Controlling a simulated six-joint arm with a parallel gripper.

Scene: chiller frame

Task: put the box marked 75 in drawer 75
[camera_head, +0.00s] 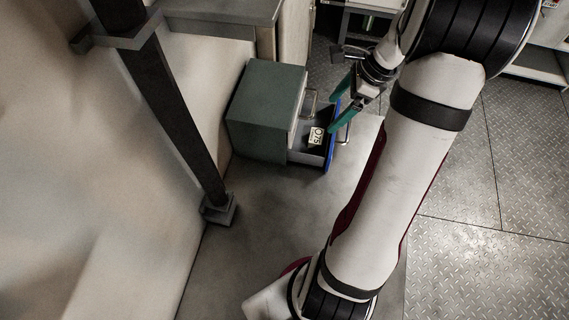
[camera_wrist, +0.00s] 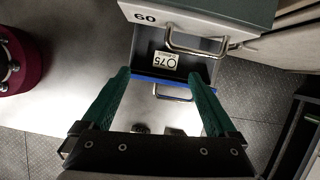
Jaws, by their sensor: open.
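A box marked 075 (camera_head: 316,136) lies in the open lower drawer (camera_head: 331,155) of a green cabinet. In the wrist view its pale label (camera_wrist: 165,60) faces up; its dark sides are hard to tell from the drawer's inside. The drawer has a blue front edge (camera_wrist: 160,82) and a metal handle; its own number cannot be read. My gripper (camera_head: 334,111) is open, with its teal fingers apart and nothing between them. In the wrist view the fingertips (camera_wrist: 158,75) show either side of the box's label, near the blue edge. Their exact height above the box cannot be told.
The closed upper drawer marked 60 (camera_wrist: 160,18) has a metal handle (camera_wrist: 193,45) jutting out over the open drawer. A dark post (camera_head: 180,110) stands to the left of the cabinet. The grey floor in front is clear.

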